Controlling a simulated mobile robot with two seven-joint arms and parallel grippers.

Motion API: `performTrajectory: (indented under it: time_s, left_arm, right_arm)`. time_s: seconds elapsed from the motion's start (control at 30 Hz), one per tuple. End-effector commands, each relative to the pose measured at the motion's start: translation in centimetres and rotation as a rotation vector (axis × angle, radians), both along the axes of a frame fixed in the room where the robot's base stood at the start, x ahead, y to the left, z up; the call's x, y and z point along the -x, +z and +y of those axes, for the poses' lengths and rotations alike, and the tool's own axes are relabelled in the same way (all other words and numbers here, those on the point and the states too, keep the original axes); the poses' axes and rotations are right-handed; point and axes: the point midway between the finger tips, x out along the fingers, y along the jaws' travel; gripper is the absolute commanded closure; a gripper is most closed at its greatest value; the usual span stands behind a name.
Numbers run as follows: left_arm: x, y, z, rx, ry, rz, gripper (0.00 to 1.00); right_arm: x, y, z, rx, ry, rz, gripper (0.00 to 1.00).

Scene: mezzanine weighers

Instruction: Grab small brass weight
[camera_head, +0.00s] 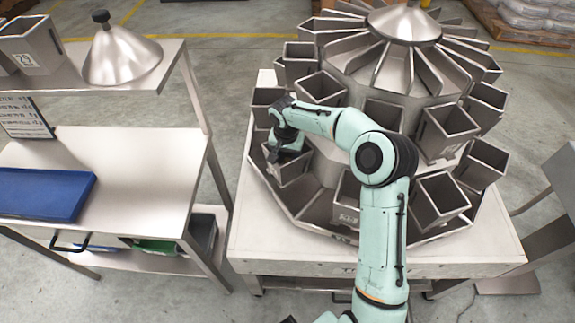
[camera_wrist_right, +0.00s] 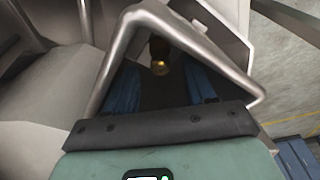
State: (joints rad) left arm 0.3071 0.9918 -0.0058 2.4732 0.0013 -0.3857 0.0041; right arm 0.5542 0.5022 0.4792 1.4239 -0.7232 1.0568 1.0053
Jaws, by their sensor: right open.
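A small brass weight (camera_wrist_right: 160,67) shows in the right wrist view as a dark golden, shiny knob-like shape deep inside an open metal bucket (camera_wrist_right: 180,28). My right gripper (camera_wrist_right: 160,90) has its blue fingers spread apart inside the bucket's mouth. The weight appears between the two fingers in the picture, beyond them; I cannot tell whether they touch it. In the head view my right gripper (camera_head: 272,155) reaches down at a bucket (camera_head: 294,178) on the left side of the weigher, and the fingertips and the weight are hidden there. My left gripper is not in view.
At left a bench (camera_head: 150,150) holds a blue tray (camera_head: 42,193). Its upper shelf carries a steel cone (camera_head: 121,58) and a bucket (camera_head: 32,45). Floor shows between bench and weigher.

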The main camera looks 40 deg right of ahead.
Motion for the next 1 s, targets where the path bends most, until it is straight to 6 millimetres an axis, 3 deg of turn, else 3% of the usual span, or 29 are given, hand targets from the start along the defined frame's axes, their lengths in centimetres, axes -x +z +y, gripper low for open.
performTrajectory:
  time_s: [0.1,0.3,0.47,0.5,0.83,1.0]
  left_arm:
    - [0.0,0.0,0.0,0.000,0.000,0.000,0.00]
    - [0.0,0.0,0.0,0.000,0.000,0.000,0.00]
    - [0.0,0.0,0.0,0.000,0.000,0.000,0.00]
    - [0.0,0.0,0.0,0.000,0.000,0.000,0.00]
    - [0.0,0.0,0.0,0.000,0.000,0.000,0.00]
    - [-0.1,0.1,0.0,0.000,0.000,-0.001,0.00]
  right_arm:
    - [-0.1,-1.2,-0.1,-0.002,0.000,0.001,0.45]
    - [-0.1,-1.2,-0.1,-0.001,0.000,-0.001,0.45]
    - [-0.1,-1.2,-0.1,-0.001,0.000,-0.001,0.97]
    - [-0.1,-1.2,-0.1,-0.001,0.000,-0.001,1.00]
    - [-0.1,-0.9,-0.1,0.000,0.000,-0.001,1.00]
    - [-0.2,0.4,-0.1,0.002,0.000,-0.004,1.00]
